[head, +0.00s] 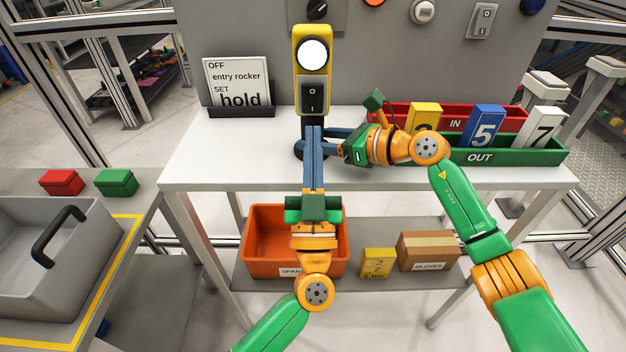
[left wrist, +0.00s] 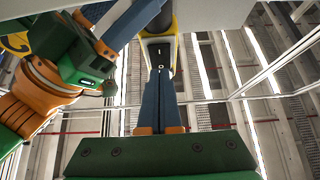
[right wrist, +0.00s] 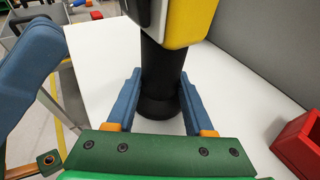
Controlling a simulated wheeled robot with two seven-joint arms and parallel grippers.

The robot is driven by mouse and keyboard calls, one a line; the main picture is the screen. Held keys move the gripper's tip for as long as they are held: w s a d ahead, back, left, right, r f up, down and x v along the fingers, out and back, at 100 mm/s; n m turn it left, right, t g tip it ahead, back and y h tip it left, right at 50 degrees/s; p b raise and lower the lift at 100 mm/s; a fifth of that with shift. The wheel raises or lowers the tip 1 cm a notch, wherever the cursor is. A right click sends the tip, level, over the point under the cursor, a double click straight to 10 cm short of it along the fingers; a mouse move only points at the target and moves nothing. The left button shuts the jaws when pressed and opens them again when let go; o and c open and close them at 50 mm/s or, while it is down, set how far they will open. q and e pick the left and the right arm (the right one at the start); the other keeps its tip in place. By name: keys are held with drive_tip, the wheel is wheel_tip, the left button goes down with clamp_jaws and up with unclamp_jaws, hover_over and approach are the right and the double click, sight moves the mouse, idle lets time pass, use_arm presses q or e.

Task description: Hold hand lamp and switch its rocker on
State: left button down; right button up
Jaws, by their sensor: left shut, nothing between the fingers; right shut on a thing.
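The hand lamp (head: 298,62) stands upright over the white bench, with a yellow head, a bright white lens (head: 313,54) and a black handle below. Its black rocker (head: 312,97) is on the front, under the lens, marked I and O; which way it is tipped I cannot tell. My right gripper (right wrist: 160,95) is shut around the black handle (right wrist: 160,72), below the yellow head. My left gripper (head: 313,129) is shut and empty, its fingertips just below the rocker. In the left wrist view the fingertips (left wrist: 158,73) point at the rocker (left wrist: 158,52); contact is unclear.
A sign (head: 237,84) reads "OFF entry rocker SET hold". A red IN tray (head: 510,120) and green OUT tray (head: 540,157) with numbered blocks stand at right. A grey panel with controls rises behind. An orange bin (head: 262,262) sits on the lower shelf.

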use_arm(q)
drive_tip(key=s+f, duration=0.6)
drive_tip(key=f, duration=0.2)
drive_tip(key=shift+s, duration=0.15)
use_arm(e)
drive_tip(key=o, duration=1.1)
drive_tip(key=shift+c, duration=0.2)
